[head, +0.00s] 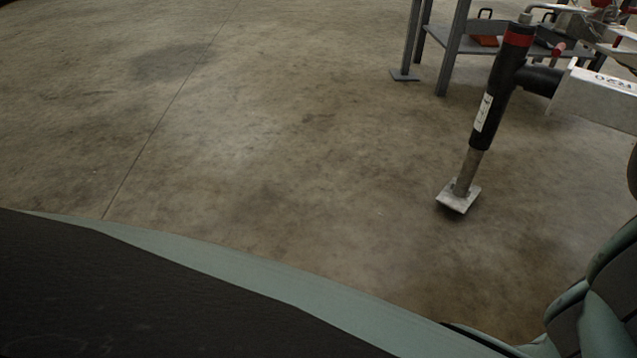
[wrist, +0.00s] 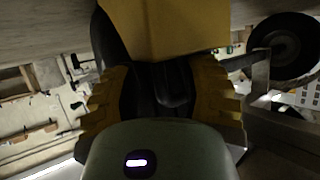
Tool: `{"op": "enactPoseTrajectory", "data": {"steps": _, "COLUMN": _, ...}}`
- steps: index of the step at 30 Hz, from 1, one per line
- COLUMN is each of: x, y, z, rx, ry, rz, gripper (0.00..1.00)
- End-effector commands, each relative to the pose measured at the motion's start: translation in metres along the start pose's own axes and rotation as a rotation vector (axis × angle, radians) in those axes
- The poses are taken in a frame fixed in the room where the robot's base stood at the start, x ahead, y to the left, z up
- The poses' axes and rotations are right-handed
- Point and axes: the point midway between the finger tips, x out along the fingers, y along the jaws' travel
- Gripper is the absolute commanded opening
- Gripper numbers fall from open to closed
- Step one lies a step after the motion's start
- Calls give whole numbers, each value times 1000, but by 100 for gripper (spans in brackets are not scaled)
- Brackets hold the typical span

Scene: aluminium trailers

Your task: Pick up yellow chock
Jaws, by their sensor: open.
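A large yellow block, which looks like the yellow chock (wrist: 165,30), fills the top centre of the wrist view, close to the camera. My gripper (wrist: 162,80) is in front of it, with dark parts right up against the yellow. The gripper is open. Yellow ribbed parts show on both sides of it; I cannot tell whether they belong to the chock or to the gripper. Contact between fingers and chock cannot be made out. The head view shows neither the chock nor my gripper.
In the head view, a black jack leg (head: 490,95) stands on a square foot plate at the right, beside a white trailer part (head: 600,97). A grey metal stand (head: 450,50) is behind it. The concrete floor (head: 250,130) is clear. A dark wheel (wrist: 284,46) shows in the wrist view.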

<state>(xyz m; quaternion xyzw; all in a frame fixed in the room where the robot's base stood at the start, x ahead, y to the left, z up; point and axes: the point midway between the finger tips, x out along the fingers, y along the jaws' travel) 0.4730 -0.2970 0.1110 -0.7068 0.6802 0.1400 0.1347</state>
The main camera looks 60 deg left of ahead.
Motion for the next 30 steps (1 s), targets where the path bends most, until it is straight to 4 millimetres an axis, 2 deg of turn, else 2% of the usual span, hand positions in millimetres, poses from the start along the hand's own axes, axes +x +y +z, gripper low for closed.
{"op": "enactPoseTrajectory", "data": {"steps": 2, "x": 0, "y": 0, "z": 0, "rx": 0, "ry": 0, "rz": 1, "gripper": 43}}
{"op": "enactPoseTrajectory", "data": {"steps": 3, "x": 0, "y": 0, "z": 0, "rx": 0, "ry": 0, "rz": 1, "gripper": 49}}
{"op": "enactPoseTrajectory", "data": {"steps": 17, "x": 0, "y": 0, "z": 0, "rx": 0, "ry": -1, "rz": 0, "gripper": 1}}
{"op": "enactPoseTrajectory", "data": {"steps": 30, "x": -1, "y": 0, "z": -1, "rx": -1, "ry": 2, "rz": -1, "gripper": 0}}
